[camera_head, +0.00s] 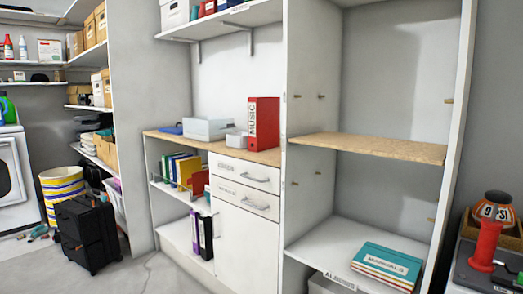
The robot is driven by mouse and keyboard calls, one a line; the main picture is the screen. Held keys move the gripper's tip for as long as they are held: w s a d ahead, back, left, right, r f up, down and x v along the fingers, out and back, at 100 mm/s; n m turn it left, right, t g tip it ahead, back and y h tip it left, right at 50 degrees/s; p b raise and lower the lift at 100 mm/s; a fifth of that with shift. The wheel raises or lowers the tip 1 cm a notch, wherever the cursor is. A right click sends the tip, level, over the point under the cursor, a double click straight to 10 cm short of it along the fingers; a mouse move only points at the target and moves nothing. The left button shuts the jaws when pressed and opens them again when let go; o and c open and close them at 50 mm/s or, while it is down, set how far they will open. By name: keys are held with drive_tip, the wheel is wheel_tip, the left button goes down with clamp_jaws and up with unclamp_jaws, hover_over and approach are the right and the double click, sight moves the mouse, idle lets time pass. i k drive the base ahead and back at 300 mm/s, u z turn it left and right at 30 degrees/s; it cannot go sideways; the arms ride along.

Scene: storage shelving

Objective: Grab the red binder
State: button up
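A red binder (264,124) with a white spine label reading "MUSIC" stands upright on the wooden top of the low cabinet (272,157). It is at the right end of that top, close to the tall shelf unit's side panel. A grey-white box sits just left of it. A smaller red item (199,184) shows among the folders on the open shelf below. My gripper is not in this view.
The tall shelf unit (288,100) rises right of the binder, with a wooden shelf and a "MANUALS" stack (380,264). A printer-like box (208,129) stands left on the cabinet top. A black suitcase (86,235) and a striped basket (62,190) stand left. Some floor before the cabinet is clear.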

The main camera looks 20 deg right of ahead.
sight(264, 113)
drive_tip(key=z, duration=0.35)
drive_tip(key=i, duration=1.2)
drive_tip(key=u, duration=0.25)
